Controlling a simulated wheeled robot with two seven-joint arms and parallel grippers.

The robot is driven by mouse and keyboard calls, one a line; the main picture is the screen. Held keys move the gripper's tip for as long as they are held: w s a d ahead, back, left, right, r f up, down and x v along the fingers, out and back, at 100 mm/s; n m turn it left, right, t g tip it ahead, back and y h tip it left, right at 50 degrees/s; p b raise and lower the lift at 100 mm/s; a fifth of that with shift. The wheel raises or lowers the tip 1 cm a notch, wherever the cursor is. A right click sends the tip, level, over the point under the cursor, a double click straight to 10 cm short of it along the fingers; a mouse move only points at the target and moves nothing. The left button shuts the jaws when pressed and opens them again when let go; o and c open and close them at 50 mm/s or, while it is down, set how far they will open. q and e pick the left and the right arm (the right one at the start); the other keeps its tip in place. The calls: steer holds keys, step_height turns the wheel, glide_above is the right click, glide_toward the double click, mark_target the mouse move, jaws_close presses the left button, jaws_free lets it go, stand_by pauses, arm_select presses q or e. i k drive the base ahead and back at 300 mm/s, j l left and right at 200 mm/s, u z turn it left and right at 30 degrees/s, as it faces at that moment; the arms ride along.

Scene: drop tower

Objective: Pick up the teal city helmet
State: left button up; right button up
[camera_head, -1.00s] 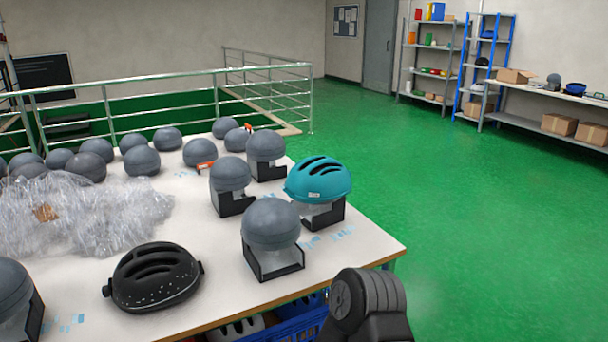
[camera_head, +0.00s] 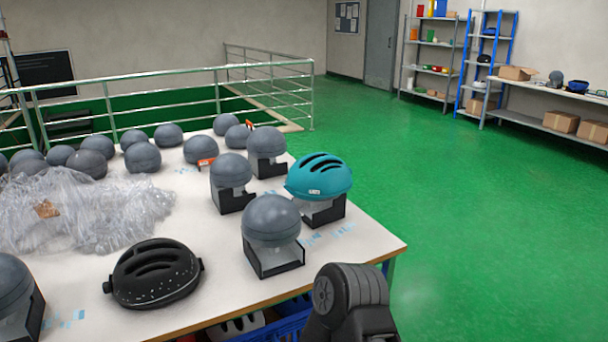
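The teal city helmet (camera_head: 319,177) has dark vent slots and a small white label. It sits on a black stand near the right edge of the white table (camera_head: 215,285). A dark, ribbed part of my arm shows at the bottom, right of the table's front edge. It is apart from the helmet, nearer to me and lower in the picture. No gripper fingers show in the view.
Grey headforms on black stands (camera_head: 271,222) stand close to the teal helmet, in front and to its left. A black helmet (camera_head: 153,274) lies at the front, clear plastic wrap (camera_head: 75,212) at the left. A blue crate (camera_head: 286,322) is under the table. Green floor at right is clear.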

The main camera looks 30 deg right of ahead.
mark_target(318, 176)
steer(key=l+u, duration=0.4)
steer(key=k+l+u, duration=0.1)
steer(key=l+u, duration=0.35)
steer(key=k+l, duration=0.1)
steer(key=l, duration=0.35)
steer(key=k+l+u, duration=0.1)
steer(key=l, duration=0.35)
steer(key=k+l, duration=0.15)
steer(key=l, duration=0.25)
steer(key=k+l+u, duration=0.1)
steer(key=l, duration=0.35)
steer(key=k+l, duration=0.15)
steer(key=l, duration=0.3)
steer(key=k+l+u, duration=0.1)
steer(key=l, duration=0.3)
